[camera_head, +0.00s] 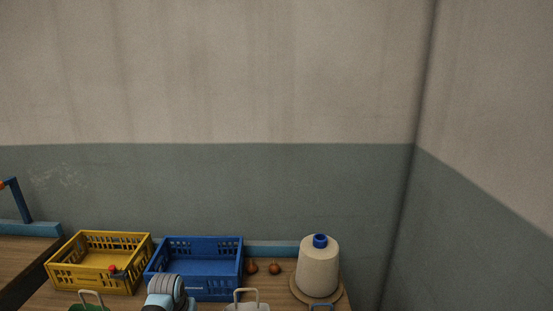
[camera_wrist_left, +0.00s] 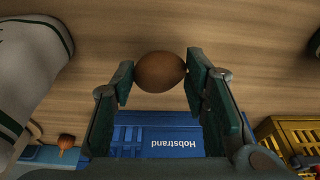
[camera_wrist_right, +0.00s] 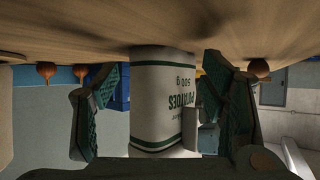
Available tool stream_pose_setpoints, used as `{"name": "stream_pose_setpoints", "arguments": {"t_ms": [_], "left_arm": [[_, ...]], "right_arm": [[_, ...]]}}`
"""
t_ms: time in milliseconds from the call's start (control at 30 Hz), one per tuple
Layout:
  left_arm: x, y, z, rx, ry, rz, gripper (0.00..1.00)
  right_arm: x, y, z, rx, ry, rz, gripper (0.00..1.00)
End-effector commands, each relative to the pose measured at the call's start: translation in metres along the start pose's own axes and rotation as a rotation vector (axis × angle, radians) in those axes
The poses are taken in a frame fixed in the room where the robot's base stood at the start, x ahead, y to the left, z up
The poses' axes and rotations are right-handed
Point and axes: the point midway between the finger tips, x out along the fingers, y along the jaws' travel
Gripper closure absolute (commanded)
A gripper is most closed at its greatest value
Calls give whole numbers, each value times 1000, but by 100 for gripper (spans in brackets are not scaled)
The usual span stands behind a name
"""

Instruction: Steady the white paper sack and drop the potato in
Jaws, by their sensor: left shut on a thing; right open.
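The potato (camera_wrist_left: 160,72) is brown and round. My left gripper (camera_wrist_left: 160,76) is shut on it, one fingertip on each side, above the wooden table. The white paper sack (camera_wrist_right: 163,95), printed with green "POTATOES 500 g", shows in the right wrist view. My right gripper (camera_wrist_right: 158,75) is open, with the sack seen between its fingers; I cannot tell whether they touch it. A white sack with a green stripe (camera_wrist_left: 30,70) stands at the left of the left wrist view. In the head view only the top and handle of a white sack (camera_head: 247,306) show at the bottom edge.
A yellow crate (camera_head: 60,283) and a blue crate (camera_head: 190,288) stand at the back of the table. Two onions (camera_head: 274,269) lie right of the blue crate, beside a large cone of twine (camera_head: 318,270). A green sack (camera_head: 86,307) shows at the bottom edge.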

Motion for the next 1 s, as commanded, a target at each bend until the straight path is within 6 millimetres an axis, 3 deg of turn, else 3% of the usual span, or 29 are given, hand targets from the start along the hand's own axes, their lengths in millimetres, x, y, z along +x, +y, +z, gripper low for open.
{"name": "stream_pose_setpoints", "arguments": {"t_ms": [33,200,267,367,433,533,667,767,1000], "left_arm": [[0,0,0,0,0,0,79],[0,0,0,0,0,0,79],[0,0,0,0,0,0,79],[0,0,0,0,0,0,79],[0,0,0,0,0,0,79],[0,0,0,0,0,0,79],[0,0,0,0,0,0,79],[0,0,0,0,0,0,79],[0,0,0,0,0,0,79]], "right_arm": [[0,0,0,0,0,0,44],[0,0,0,0,0,0,70],[-3,4,-1,4,8,7,70],[-25,23,-11,26,72,43,70],[-50,36,-29,43,166,73,70],[-81,26,-70,37,348,101,70],[-108,17,-100,30,479,111,70],[-105,16,-111,31,505,112,70],[-57,22,-139,31,504,110,70]]}}
